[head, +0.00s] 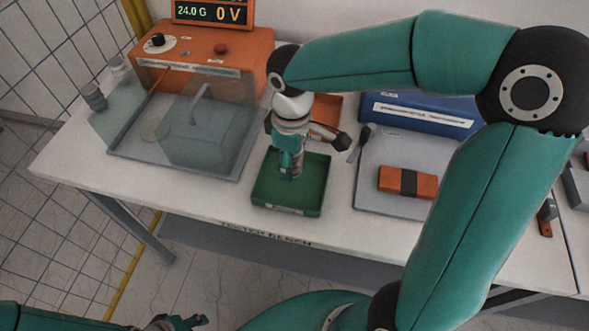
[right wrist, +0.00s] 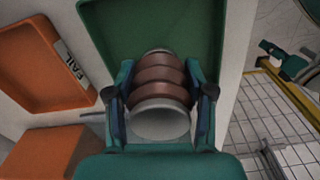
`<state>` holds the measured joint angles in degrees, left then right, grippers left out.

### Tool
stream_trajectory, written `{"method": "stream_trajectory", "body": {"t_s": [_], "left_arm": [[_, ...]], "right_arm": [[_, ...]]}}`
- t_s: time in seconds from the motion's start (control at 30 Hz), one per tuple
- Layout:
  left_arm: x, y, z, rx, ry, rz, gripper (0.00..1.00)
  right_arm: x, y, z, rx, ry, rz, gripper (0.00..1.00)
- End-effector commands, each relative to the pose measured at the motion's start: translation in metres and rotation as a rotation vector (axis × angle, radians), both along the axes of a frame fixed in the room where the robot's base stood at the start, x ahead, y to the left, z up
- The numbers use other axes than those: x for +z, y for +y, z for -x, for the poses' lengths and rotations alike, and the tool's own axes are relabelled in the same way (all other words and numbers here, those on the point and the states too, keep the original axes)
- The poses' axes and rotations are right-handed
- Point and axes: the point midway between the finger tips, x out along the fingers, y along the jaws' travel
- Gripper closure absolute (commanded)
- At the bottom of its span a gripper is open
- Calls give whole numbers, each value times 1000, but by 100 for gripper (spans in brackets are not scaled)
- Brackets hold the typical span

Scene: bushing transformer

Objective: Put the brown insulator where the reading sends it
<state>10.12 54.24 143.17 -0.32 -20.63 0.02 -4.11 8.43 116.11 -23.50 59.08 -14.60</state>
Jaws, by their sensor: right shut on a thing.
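The brown insulator (right wrist: 158,82) is ribbed, with pale metal ends. In the right wrist view my right gripper (right wrist: 160,98) is shut on its sides. In the head view my right gripper (head: 290,168) points down over the green tray (head: 264,202), and the insulator is mostly hidden by the fingers. I cannot tell whether it touches the tray floor. The green tray also shows beyond the insulator in the wrist view (right wrist: 210,20). The meter display (head: 212,12) reads 24.0 G and 0 V. Part of my left gripper (head: 180,323) shows at the bottom edge; its jaws are unclear.
An orange tray (right wrist: 35,60) labelled FAIL lies beside the green one. The orange tester (head: 205,60) and a clear-covered grey tray (head: 180,168) stand left. An orange block with a dark band (head: 392,180) lies on a grey mat (head: 385,208) at right.

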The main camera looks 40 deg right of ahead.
Motion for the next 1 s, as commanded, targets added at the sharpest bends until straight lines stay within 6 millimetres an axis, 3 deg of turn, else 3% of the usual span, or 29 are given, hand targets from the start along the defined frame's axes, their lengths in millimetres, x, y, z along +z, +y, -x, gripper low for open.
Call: {"method": "stream_trajectory", "body": {"t_s": [0.3, 0.67, 0.7, 0.83, 1.0], "left_arm": [[-1, 0, 0, 0, 0, 0, 60], [-3, 0, 0, 0, 0, 0, 60], [-4, 0, 0, 0, 0, 0, 60], [-3, 0, 0, 0, 0, 0, 60], [-3, 0, 0, 0, 0, 0, 60]], "right_arm": [[-39, 0, 1, 1, 4, 0, 99], [-43, 0, 0, 0, 1, -1, 99], [-44, 0, 0, 1, 1, 0, 46], [-43, 0, 0, 1, 1, 0, 24], [-43, 0, 0, 1, 1, 0, 22]]}}
